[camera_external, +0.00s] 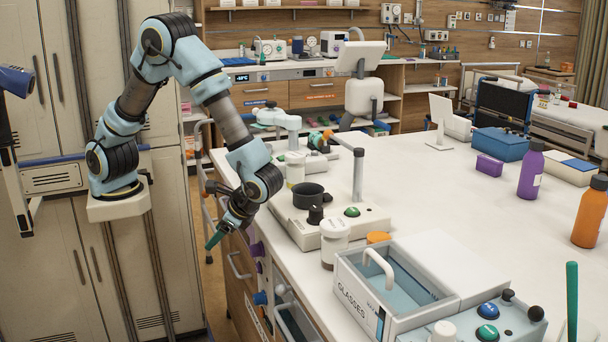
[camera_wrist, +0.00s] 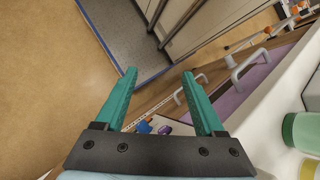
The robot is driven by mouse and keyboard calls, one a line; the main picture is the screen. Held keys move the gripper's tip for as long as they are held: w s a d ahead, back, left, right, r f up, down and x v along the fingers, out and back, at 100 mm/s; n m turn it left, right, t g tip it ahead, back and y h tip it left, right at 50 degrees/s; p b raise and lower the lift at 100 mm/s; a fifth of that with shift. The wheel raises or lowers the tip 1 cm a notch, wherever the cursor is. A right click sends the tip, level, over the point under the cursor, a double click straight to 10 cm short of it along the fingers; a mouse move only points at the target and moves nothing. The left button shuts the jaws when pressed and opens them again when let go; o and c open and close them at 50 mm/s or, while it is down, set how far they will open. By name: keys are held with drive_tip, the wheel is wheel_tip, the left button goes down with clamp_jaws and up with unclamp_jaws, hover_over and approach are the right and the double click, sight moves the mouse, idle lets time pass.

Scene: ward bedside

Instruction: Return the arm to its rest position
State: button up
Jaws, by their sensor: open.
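My gripper (camera_external: 216,238) hangs at the left edge of the white counter (camera_external: 440,182) in the external view, pointing down and to the left, outside the counter's edge. My arm bends up from its mount at the left and comes down to the gripper. In the wrist view my gripper (camera_wrist: 160,75) shows two green fingers spread apart with nothing between them. Below the fingers are the floor (camera_wrist: 50,80) and the drawer fronts along the counter's side.
Near the counter edge stand a white device with a dark cup (camera_external: 308,195), a white jar (camera_external: 334,240) and a glasses bath (camera_external: 385,282). Drawer handles (camera_external: 238,266) stick out below. Tall cabinets (camera_external: 60,240) stand left. Purple (camera_external: 531,172) and orange (camera_external: 589,215) bottles stand right.

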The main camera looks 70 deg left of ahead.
drive_tip(key=w+a+r+n+t+h+p, duration=0.2)
drive_tip(key=w+a+r+t+h+p, duration=0.1)
drive_tip(key=a+r+p, duration=0.6)
drive_tip(key=w+a+r+n+t+h+p, duration=0.3)
drive_tip(key=a+r+p, duration=0.7)
drive_tip(key=r, duration=0.8)
drive_tip(key=shift+w+a+r+h, duration=0.15)
drive_tip(key=shift+w+a+h, duration=0.15)
drive_tip(key=shift+w+h, duration=0.25)
idle(0.7)
